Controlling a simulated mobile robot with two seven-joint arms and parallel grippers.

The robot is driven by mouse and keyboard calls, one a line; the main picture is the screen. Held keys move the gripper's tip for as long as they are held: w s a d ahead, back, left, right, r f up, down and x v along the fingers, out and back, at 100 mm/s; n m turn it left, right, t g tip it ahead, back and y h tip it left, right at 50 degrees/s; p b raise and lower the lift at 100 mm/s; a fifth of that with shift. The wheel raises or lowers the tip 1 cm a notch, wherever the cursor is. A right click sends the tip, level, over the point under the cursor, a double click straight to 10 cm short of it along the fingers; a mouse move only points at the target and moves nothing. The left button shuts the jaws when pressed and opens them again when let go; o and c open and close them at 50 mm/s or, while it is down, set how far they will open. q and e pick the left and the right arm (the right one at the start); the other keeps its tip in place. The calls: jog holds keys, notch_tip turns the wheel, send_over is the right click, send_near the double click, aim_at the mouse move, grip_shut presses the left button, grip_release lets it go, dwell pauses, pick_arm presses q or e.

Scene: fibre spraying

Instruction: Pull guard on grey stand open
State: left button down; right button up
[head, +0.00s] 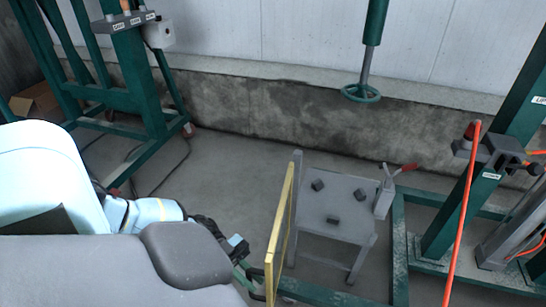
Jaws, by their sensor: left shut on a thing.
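The grey stand (345,221) is a small table right of centre with several dark blocks on its top and a red-handled lever clamp (386,185) at its right side. The guard (280,232) is a yellow-framed panel seen nearly edge-on at the stand's left side. My left gripper (252,269) is at the lower left of the guard, shut at a dark handle on its near edge. The fingertips are small and partly hidden, so the exact grip is hard to see. My right gripper is out of view.
A green frame (400,250) stands right of the stand, with an orange hose (463,220) in front. A green handwheel (361,93) hangs above. Another green frame (140,80) stands at the back left. Bare floor (225,175) lies left of the guard.

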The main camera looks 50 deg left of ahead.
pick_arm(q)
jog(key=shift+s+a, duration=0.55)
jog(key=shift+a, duration=0.35)
jog(key=c, duration=1.8)
grip_release()
jog(key=a, duration=0.2)
jog(key=s+a, duration=0.1)
jog(key=a, duration=0.2)
jog(key=a+b, duration=0.1)
jog(key=a, duration=0.1)
jog(key=shift+s+a, duration=0.25)
jog(key=shift+a, duration=0.1)
